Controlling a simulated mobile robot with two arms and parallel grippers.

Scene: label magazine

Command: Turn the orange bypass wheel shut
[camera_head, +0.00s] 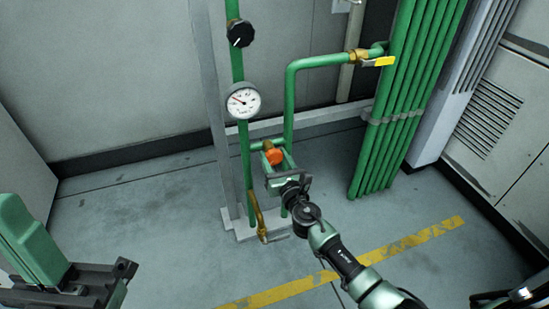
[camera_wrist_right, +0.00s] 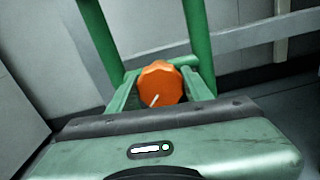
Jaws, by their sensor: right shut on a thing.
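The orange bypass wheel (camera_head: 274,157) sits low on the green pipework in the head view, on the short cross pipe between two upright pipes. In the right wrist view the wheel (camera_wrist_right: 161,82) shows a white mark pointing down and slightly left. My right gripper (camera_head: 273,162) is shut on the wheel, with a green finger on each side of it (camera_wrist_right: 163,88). Its far side is hidden. My left gripper (camera_head: 95,283) is at the lower left of the head view, away from the pipes; its jaw gap does not show clearly.
A white gauge (camera_head: 243,101) and a black knob (camera_head: 240,34) are on the left upright pipe. A yellow-handled valve (camera_head: 378,61) is at upper right, beside a bundle of green pipes (camera_head: 398,110). A brass lever (camera_head: 259,217) hangs low. The floor in front is clear.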

